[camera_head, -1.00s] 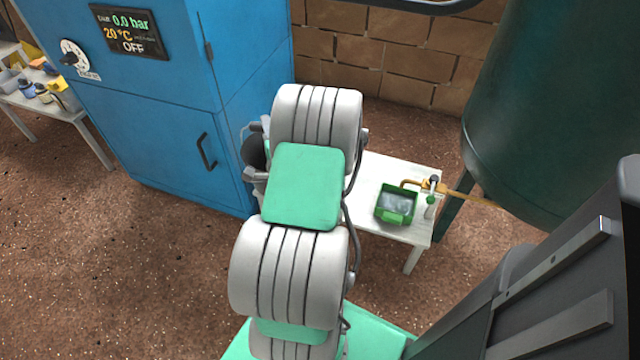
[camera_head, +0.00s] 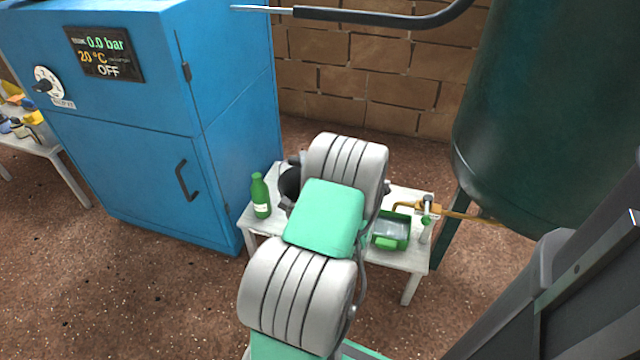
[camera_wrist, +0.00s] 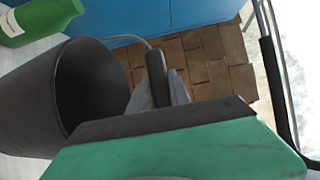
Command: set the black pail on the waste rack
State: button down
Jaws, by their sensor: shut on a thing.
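The black pail (camera_head: 290,184) is partly hidden behind my arm in the head view, at the left part of a small white table. I cannot tell there whether it touches the table top. In the wrist view the pail (camera_wrist: 30,95) fills the left side, tilted in the picture, its mouth facing right and looking empty. A thin grey wire runs from its rim to a dark grip. My gripper (camera_wrist: 165,85) is shut on the pail, apparently at this handle; the fingertips are mostly hidden. No waste rack can be made out for certain.
The white table (camera_head: 408,258) carries a green bottle (camera_head: 261,196) close left of the pail and a green tray (camera_head: 391,231) at right, beside a brass tap. A blue cabinet (camera_head: 140,120) stands left, a dark green tank (camera_head: 540,110) right, a brick wall behind.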

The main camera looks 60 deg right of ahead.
jog(key=s+d+f+b, duration=0.2)
jog(key=d+f+b, duration=0.3)
jog(key=f, duration=0.4)
jog(key=shift+s+d+f, duration=0.2)
jog(key=shift+d, duration=0.15)
jog(key=shift+f+b, duration=0.25)
jog(key=shift+b, duration=0.05)
jog(key=c, duration=1.2)
grip_release()
